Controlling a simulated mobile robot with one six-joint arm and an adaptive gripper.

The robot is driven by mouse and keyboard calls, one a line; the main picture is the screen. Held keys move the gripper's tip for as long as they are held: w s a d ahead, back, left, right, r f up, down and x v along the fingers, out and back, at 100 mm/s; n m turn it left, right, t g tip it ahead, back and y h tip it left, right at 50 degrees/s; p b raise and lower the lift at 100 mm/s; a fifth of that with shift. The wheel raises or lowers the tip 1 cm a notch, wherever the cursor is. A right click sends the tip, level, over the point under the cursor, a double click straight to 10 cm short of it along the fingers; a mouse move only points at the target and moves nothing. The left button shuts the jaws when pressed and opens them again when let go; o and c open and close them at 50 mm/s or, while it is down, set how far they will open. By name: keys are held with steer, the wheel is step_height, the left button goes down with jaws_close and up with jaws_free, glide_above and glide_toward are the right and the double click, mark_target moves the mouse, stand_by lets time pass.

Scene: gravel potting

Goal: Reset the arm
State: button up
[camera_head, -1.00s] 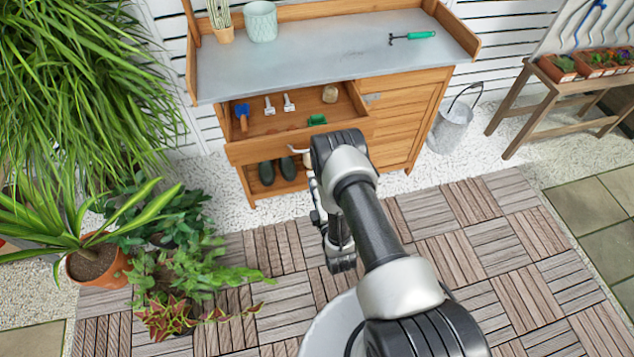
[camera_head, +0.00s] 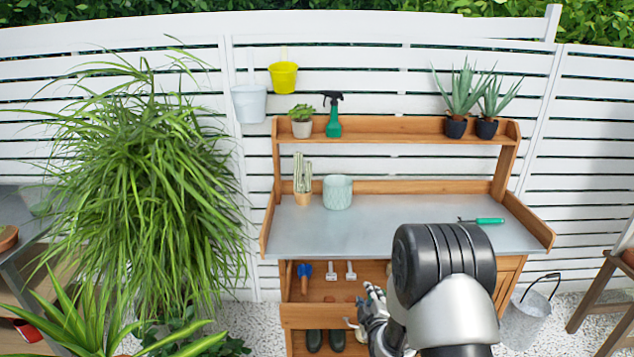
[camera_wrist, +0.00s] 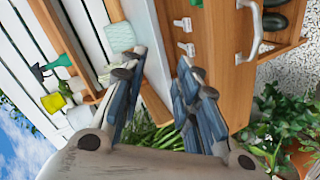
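My gripper (camera_head: 372,312) shows in the head view low in front of the potting bench, partly hidden by my arm. In the wrist view my gripper (camera_wrist: 160,64) has its two fingers spread apart with nothing held between them.
The upper shelf holds a spray bottle (camera_head: 333,119) and potted plants. A metal bucket (camera_head: 525,318) stands right of the bench.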

steer(key=s+r+m+g, duration=0.25)
steer(key=s+r, duration=0.25)
steer(key=r, duration=0.4)
steer(key=s+r+m+g, duration=0.25)
steer(key=s+r, duration=0.35)
steer(key=r, duration=0.3)
steer(key=s+r+m+g, duration=0.2)
steer(key=s+r+m, duration=0.1)
steer(key=s, duration=1.1)
steer(key=s+r+m+g, duration=0.2)
steer(key=s+r+m, duration=0.1)
steer(key=s, duration=1.2)
steer(key=shift+s+a+m, duration=0.15)
steer(key=shift+s+m, duration=0.1)
steer(key=shift+m, duration=0.55)
